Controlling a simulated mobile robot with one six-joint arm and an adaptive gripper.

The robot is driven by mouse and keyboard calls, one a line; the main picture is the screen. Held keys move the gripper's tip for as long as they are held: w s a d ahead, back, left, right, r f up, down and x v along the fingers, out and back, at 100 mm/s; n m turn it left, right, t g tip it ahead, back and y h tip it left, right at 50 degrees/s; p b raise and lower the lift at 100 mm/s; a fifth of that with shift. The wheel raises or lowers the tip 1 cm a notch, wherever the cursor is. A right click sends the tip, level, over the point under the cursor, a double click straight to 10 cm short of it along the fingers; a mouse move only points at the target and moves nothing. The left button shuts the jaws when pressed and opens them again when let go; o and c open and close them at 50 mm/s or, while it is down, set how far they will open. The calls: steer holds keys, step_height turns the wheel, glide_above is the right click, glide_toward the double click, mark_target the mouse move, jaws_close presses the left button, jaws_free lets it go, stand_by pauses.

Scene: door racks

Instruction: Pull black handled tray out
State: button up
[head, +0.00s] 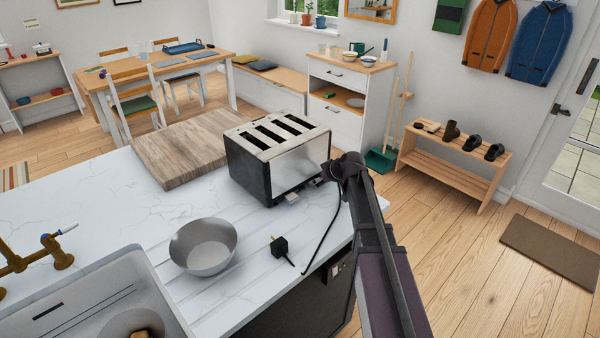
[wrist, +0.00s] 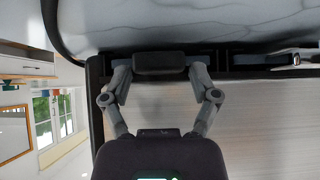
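The toaster (head: 285,155) stands on the marble counter, with a brushed metal top and dark sides. In the wrist view its pale metal side (wrist: 250,130) fills the lower right, with a dark rim along its edge. A black tray handle (wrist: 160,63) sticks out at this rim. My gripper (wrist: 160,78) is open, one fingertip on each side of the handle. I cannot tell whether the fingertips touch it. In the head view my gripper (head: 335,172) is at the toaster's right end, where the handle is hidden. The tray itself is not visible.
The counter edge lies close to the toaster, with open floor beyond.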

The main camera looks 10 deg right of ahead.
steer(key=c, duration=0.6)
steer(key=shift+s+d, duration=0.1)
steer(key=shift+s, duration=0.05)
steer(key=shift+s+d, duration=2.05)
steer(key=shift+s, duration=0.8)
steer(key=shift+s+d, duration=2.1)
steer(key=shift+s, duration=0.7)
steer(key=shift+s+d, duration=2.05)
steer(key=shift+s, duration=0.8)
